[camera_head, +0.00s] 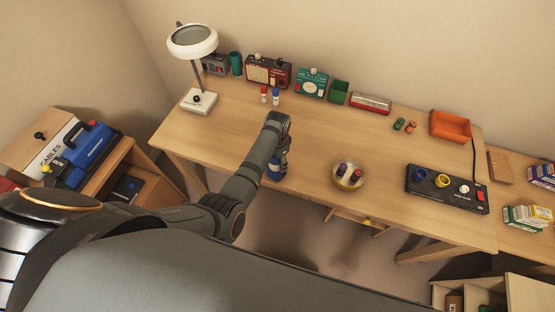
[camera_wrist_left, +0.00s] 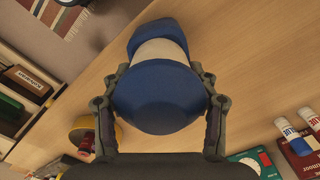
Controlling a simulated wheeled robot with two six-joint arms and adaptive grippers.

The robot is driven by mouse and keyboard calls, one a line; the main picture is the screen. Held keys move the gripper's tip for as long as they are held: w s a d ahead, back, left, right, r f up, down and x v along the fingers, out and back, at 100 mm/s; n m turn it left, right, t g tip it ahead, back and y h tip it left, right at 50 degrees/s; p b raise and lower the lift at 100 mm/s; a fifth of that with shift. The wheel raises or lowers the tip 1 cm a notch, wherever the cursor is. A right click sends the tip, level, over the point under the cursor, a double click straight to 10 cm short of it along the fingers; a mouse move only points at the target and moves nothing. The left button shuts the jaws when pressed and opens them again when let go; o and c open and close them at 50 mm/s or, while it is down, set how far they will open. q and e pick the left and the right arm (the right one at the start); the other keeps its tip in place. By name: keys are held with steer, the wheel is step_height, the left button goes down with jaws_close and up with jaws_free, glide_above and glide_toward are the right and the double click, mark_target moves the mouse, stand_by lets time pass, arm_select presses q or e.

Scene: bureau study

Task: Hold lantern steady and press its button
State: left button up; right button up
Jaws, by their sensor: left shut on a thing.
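The lantern (camera_wrist_left: 160,95), blue with a cream band, fills the middle of the left wrist view. My left gripper (camera_wrist_left: 160,112) is shut on it, one finger on each side. In the head view the lantern's blue body (camera_head: 273,174) shows only in part below my left wrist, at the desk's front edge. My left forearm and wrist hide the rest. I cannot make out the lantern's button, nor tell whether the lantern touches the desk. My right gripper is in neither view.
A round dish (camera_head: 362,180) with small cylinders stands right of the lantern. A black panel with knobs (camera_head: 432,195) lies farther right. Two small tubes (camera_head: 269,97) stand behind my wrist. A magnifier lamp (camera_head: 200,103) stands at the left. The middle of the desk (camera_head: 325,130) is clear.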

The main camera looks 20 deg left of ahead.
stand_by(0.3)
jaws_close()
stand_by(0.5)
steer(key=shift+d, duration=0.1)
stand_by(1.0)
